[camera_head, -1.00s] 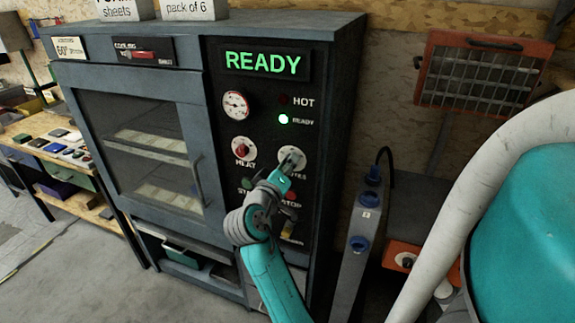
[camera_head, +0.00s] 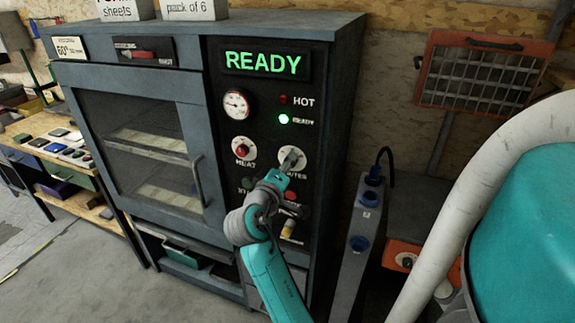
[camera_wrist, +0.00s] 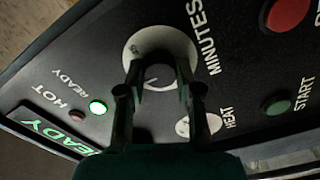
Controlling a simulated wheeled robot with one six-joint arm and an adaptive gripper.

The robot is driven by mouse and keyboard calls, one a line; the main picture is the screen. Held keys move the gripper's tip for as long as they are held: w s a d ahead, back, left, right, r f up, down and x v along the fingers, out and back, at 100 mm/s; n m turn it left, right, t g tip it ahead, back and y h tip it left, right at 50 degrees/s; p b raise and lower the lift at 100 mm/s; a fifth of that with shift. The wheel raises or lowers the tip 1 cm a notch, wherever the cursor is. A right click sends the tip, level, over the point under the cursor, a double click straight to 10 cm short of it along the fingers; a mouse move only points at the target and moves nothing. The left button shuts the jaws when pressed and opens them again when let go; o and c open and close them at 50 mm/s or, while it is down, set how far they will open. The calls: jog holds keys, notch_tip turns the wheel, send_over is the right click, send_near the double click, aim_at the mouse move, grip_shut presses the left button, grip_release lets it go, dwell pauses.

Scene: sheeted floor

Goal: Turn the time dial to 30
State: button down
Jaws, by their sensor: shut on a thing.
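The time dial (camera_wrist: 160,45) is a round pale plate marked MINUTES with a dark knob at its middle. In the head view the dial (camera_head: 286,154) sits right of the heat dial, partly covered by my gripper. My gripper (camera_head: 289,163) reaches up to it from below. In the wrist view my gripper's fingers (camera_wrist: 160,75) stand on both sides of the knob and are shut on it. The dial's scale numbers and pointer setting are too small or hidden to read.
The oven panel shows a green READY display (camera_head: 262,64), a lit green lamp (camera_head: 283,119), a gauge (camera_head: 236,104) and the red-knobbed HEAT dial (camera_head: 242,148). In the wrist view a green START button (camera_wrist: 276,105) and a large red button (camera_wrist: 287,14) lie near the dial.

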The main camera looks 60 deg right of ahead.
jog(key=c, duration=0.8)
grip_release()
jog(key=shift+o, duration=0.2)
jog(key=shift+a, duration=0.15)
jog(key=a, duration=1.1)
jog(key=shift+s+a, duration=0.4)
jog(key=shift+s, duration=0.05)
jog(key=shift+f, duration=0.1)
jog(key=a+f+n+t+y, duration=0.4)
jog(key=a+f+t, duration=0.15)
jog(key=f, duration=0.35)
jog(key=a+f+n+t+y, duration=0.45)
jog(key=a+f, duration=0.25)
jog(key=f, duration=0.2)
jog(key=s+a+f+t+y, duration=0.1)
jog(key=s+a+f+y, duration=0.25)
jog(key=s+a, duration=0.35)
jog(key=s+a+f+t+y, duration=0.2)
jog(key=s+a+y, duration=0.2)
jog(key=s+a, duration=0.2)
jog(key=s+a+r+m+y, duration=0.1)
jog(key=s+r+m, duration=0.1)
jog(key=s, duration=0.3)
jog(key=s+a+r+m+y, duration=0.1)
jog(key=s+a+m, duration=0.1)
jog(key=s, duration=0.3)
jog(key=shift+r+t, duration=0.3)
jog(key=shift+r, duration=0.05)
